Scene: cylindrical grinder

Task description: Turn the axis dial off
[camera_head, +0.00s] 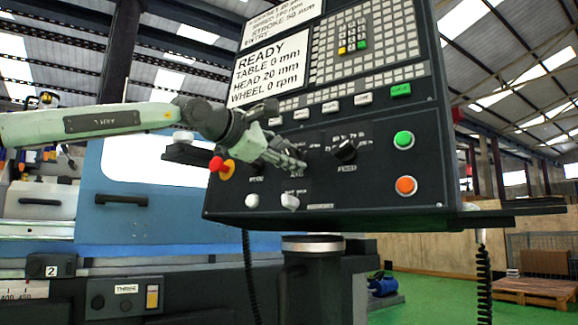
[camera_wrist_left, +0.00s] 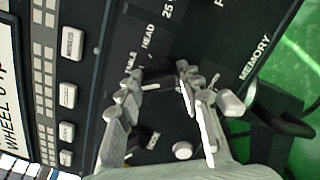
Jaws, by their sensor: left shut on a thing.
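The axis dial sits low on the dark control panel (camera_head: 420,180), mostly hidden behind my left gripper (camera_head: 294,158) in the head view. In the left wrist view the black axis dial (camera_wrist_left: 161,72) shows between the fingertips of my left gripper (camera_wrist_left: 160,85), beside the TABLE and HEAD labels. The fingers are closed on it from both sides. Its pointer direction cannot be made out. My right gripper is not in view.
The feed dial (camera_head: 345,150) is close to the right of my left gripper. A red emergency button (camera_head: 217,164) is to its left, a white switch (camera_head: 290,201) below. Green (camera_head: 403,140) and orange (camera_head: 405,185) buttons are at the panel's right. The screen reads READY.

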